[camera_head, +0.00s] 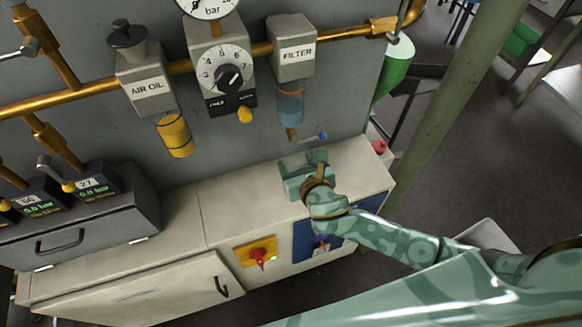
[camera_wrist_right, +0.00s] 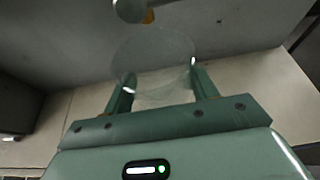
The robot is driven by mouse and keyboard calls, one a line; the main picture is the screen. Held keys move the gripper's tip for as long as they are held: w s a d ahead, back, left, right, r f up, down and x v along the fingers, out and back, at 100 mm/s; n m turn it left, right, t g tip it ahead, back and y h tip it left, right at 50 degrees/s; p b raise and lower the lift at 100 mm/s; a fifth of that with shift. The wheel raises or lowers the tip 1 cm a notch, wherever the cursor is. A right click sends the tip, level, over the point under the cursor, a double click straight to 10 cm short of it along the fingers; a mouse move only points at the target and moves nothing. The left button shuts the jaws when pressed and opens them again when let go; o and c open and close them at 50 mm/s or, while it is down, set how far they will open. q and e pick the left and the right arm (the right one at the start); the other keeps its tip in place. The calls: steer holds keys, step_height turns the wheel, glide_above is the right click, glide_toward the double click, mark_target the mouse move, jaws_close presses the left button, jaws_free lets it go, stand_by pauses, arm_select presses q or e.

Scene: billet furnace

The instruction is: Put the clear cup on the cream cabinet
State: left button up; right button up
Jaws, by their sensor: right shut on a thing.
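The cream cabinet (camera_head: 235,210) stands along the grey wall panel, with a long pale top. My right gripper (camera_head: 308,165) is over the right part of that top, close under the filter unit. In the right wrist view the clear cup (camera_wrist_right: 155,58) is between the two green fingers of my right gripper (camera_wrist_right: 158,82), which is shut on it. The cup is see-through and faint there; in the head view I cannot make it out. I cannot tell whether it touches the cabinet top. My left gripper is not in view.
The filter (camera_head: 294,50) with its clear bowl hangs above my right gripper. The air oil unit (camera_head: 145,80) and pressure regulator (camera_head: 222,75) hang left of it. A grey drawer box (camera_head: 90,225) stands at the left. The cabinet top between box and gripper is clear.

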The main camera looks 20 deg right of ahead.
mark_target(292, 158)
steer(key=w, duration=0.3)
steer(key=shift+w+b, duration=0.3)
steer(key=shift+w, duration=0.05)
steer(key=shift+w+f+b, duration=0.15)
steer(key=shift+f+b, duration=0.3)
steer(key=shift+f, duration=0.75)
step_height(292, 158, down, 5)
steer(key=b, duration=0.3)
steer(key=shift+w+b, duration=0.1)
steer(key=shift+b, duration=0.3)
steer(key=shift+r, duration=0.2)
steer(key=o, duration=1)
steer(key=p+v, duration=0.4)
steer(key=v, duration=0.7)
steer(key=shift+r, duration=0.15)
steer(key=shift+s+r+p, duration=0.1)
steer(key=shift+s+p, duration=0.2)
steer(key=shift+s, duration=0.2)
